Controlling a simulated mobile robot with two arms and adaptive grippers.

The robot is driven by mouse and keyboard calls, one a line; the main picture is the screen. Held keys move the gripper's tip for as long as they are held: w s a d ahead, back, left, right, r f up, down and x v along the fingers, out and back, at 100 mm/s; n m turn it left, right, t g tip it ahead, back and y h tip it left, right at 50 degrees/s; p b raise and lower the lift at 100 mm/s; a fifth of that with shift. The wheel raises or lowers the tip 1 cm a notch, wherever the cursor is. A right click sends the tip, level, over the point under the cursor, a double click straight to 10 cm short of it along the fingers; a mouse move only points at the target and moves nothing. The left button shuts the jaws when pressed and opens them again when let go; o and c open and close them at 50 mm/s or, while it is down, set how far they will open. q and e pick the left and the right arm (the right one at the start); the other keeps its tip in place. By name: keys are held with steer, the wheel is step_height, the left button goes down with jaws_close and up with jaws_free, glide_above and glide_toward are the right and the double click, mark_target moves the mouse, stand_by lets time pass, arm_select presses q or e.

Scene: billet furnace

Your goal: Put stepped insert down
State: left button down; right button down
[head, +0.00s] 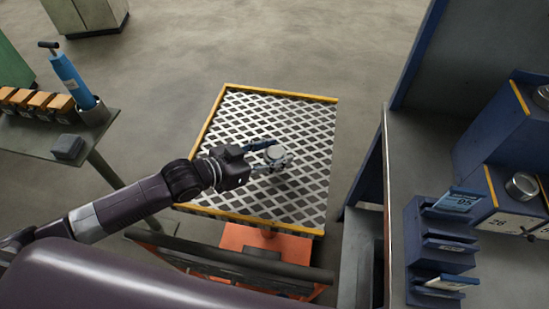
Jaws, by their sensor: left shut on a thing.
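The stepped insert (274,153) is a small grey, round-topped metal piece. My left gripper (276,157) is shut on it, over the middle of a lattice-topped platform (245,108) with yellow edges. The insert looks upright. I cannot tell whether its underside touches the lattice, since the fingers and the view from above hide it. My right gripper is not in the head view.
On the left, a grey table (35,135) bears a blue pump-like cylinder (72,78), several orange-brown blocks (38,101) and a dark grey block (67,147). On the right stands a bench (410,150) with blue holders (440,235). Most of the lattice is clear.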

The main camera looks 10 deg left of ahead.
mark_target(266, 163)
arm_select(q)
steer(key=shift+f, duration=1.55)
steer(key=c, duration=1.1)
jaws_free()
steer(key=shift+f, duration=0.15)
steer(key=shift+s+a, duration=0.25)
steer(key=b+v, duration=0.1)
steer(key=v, duration=0.9)
steer(key=shift+s+a+r, duration=0.4)
steer(key=shift+s+r, duration=0.05)
steer(key=shift+r, duration=0.05)
